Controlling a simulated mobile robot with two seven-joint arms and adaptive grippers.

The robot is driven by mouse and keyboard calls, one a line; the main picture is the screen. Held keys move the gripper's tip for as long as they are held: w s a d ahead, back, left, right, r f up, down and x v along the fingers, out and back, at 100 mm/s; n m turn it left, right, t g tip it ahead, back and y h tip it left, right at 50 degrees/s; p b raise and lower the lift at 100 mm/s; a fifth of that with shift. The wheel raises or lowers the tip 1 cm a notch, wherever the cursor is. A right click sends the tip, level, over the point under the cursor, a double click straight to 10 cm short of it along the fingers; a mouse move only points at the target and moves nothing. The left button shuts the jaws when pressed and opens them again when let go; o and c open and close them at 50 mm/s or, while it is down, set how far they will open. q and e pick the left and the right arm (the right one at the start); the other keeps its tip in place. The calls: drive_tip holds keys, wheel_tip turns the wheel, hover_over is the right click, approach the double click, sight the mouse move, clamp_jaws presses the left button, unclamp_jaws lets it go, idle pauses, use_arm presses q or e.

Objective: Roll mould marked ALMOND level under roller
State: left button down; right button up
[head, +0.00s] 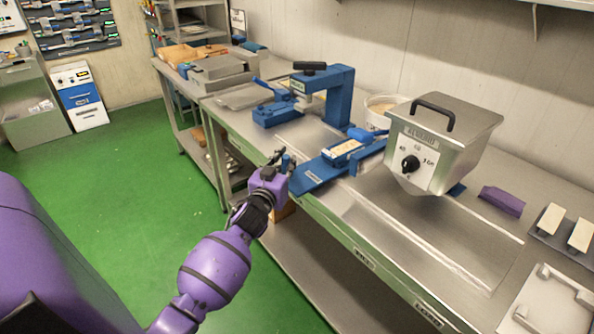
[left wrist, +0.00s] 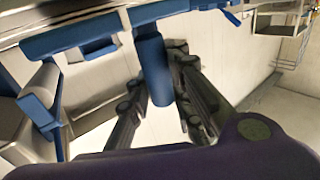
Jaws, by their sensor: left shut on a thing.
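My left gripper (head: 282,158) is at the front edge of the steel table. In the left wrist view its dark fingers (left wrist: 160,100) are on either side of a blue upright handle (left wrist: 152,65), shut on it. A blue slide or board (head: 318,171) runs from beside the gripper back to the right. A small mould with a cream top (head: 343,151) sits on the blue part; any marking on it is too small to read. A blue arch-shaped frame (head: 342,92) stands behind. I cannot tell which part is the roller. My right gripper is not in view.
A purple block (head: 502,201) and cream bars (head: 549,219) lie further right. Green floor (head: 120,175) is open on the left.

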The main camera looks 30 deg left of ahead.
use_arm(q)
drive_tip(key=shift+w+a, duration=0.2)
drive_tip(key=shift+a, duration=0.55)
drive_tip(key=shift+f, duration=0.1)
drive_tip(key=c, duration=1.6)
unclamp_jaws()
drive_tip(key=shift+o, duration=0.2)
drive_tip(key=shift+s+d, duration=0.1)
drive_tip(key=v, duration=1.2)
